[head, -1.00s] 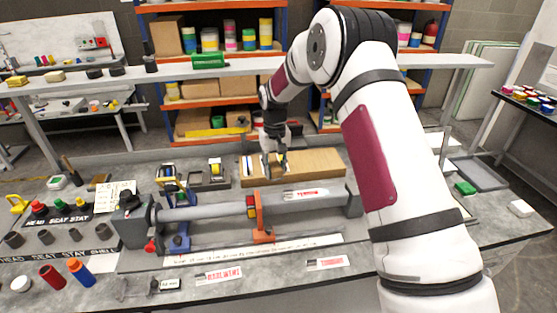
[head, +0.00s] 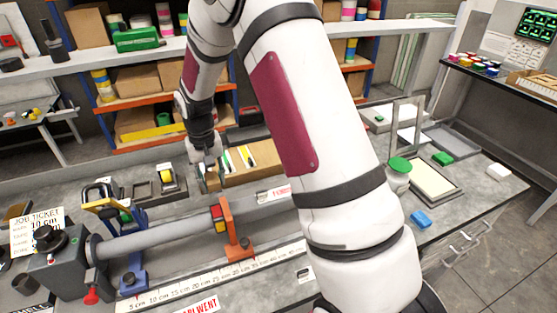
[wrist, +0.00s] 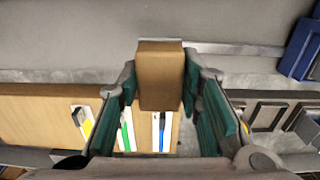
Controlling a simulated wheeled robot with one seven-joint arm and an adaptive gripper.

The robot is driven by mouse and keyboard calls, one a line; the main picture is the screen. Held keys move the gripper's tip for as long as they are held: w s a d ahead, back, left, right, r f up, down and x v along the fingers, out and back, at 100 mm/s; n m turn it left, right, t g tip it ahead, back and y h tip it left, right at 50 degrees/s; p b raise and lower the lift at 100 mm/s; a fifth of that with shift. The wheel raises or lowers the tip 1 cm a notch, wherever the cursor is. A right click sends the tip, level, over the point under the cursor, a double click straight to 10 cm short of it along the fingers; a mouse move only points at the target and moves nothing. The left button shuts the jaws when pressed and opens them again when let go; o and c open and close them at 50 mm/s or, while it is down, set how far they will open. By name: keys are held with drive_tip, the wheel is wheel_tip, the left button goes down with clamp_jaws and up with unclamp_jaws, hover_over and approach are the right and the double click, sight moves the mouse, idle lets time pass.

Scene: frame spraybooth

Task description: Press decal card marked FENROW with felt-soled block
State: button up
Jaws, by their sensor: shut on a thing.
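My gripper (head: 207,168) is shut on a brown block, seen clearly in the wrist view (wrist: 160,76) between the green finger pads. A thin grey edge shows at the block's far end; I cannot tell whether it is felt. In the head view the gripper is at the left part of the wooden tray (head: 262,158). A white card with red print (head: 273,194) lies on the grey tube (head: 180,231), partly hidden by my arm. Its lettering is too small to read surely. Another card (head: 200,306), with red letters ending in "LWENT", is at the front edge.
Strips with coloured parts (wrist: 125,130) lie in the wooden tray. An orange clamp (head: 233,230) and a blue stand (head: 131,268) stand at the tube. A long ruler (head: 215,281) lies in front.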

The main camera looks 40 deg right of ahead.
drive_tip(key=s+d+r+m, duration=0.4)
drive_tip(key=s+d+m, duration=0.3)
drive_tip(key=d+m, duration=0.15)
drive_tip(key=m+p, duration=0.1)
drive_tip(key=m, duration=0.9)
approach(282, 192)
drive_tip(key=shift+d+f+b, duration=0.1)
drive_tip(key=shift+f+b, duration=1.15)
drive_tip(key=shift+f, duration=1.55)
drive_tip(key=shift+f, duration=0.55)
